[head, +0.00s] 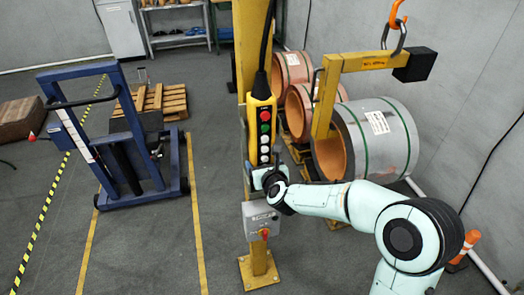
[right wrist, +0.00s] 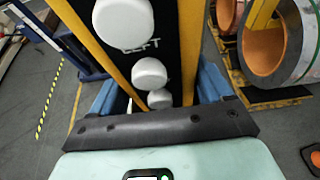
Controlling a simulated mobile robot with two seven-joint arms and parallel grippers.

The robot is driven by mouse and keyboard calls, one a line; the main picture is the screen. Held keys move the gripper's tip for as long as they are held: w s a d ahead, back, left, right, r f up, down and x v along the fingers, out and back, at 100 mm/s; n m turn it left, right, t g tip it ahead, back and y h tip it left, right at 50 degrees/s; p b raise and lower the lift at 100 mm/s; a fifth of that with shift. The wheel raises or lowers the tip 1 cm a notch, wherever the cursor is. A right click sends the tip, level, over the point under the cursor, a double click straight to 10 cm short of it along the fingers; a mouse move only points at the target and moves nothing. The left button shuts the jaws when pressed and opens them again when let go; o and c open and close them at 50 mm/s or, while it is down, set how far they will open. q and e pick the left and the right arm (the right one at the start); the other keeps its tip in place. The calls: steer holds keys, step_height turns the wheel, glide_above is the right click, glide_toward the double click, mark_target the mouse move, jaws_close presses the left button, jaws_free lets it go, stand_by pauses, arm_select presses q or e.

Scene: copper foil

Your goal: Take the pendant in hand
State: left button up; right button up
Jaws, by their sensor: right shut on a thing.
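The pendant (head: 251,120) is a tall yellow control box with a black face and red, green and white buttons. It hangs upright on a black cable in front of the yellow post (head: 245,30). My right gripper (head: 262,177) is shut on the lower end of the pendant. In the right wrist view the pendant (right wrist: 188,50) rises close in front of the dark gripper edge (right wrist: 160,127), showing white buttons and the word LEFT. The fingertips are mostly hidden. My left gripper is not in view.
A grey switch box (head: 258,220) is on the post below my gripper. A yellow C-hook (head: 325,100) hangs through a grey coil (head: 395,140) at right, beside copper coils (head: 293,75). A blue lift truck (head: 115,140) stands left. Floor between truck and post is clear.

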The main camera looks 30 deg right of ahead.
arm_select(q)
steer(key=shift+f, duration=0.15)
arm_select(e)
steer(key=shift+r, duration=0.25)
steer(key=shift+s+r, duration=0.1)
steer(key=shift+r, duration=0.1)
step_height(320, 180, up, 6)
steer(key=shift+r+p, duration=0.2)
steer(key=shift+p, duration=0.35)
steer(key=b, duration=0.3)
glide_toward(265, 150)
steer(key=s+a+f, duration=0.2)
steer(key=s+f, duration=0.3)
steer(key=s, duration=0.3)
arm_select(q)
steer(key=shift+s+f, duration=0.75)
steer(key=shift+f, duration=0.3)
arm_select(e)
steer(key=shift+w+d, duration=0.1)
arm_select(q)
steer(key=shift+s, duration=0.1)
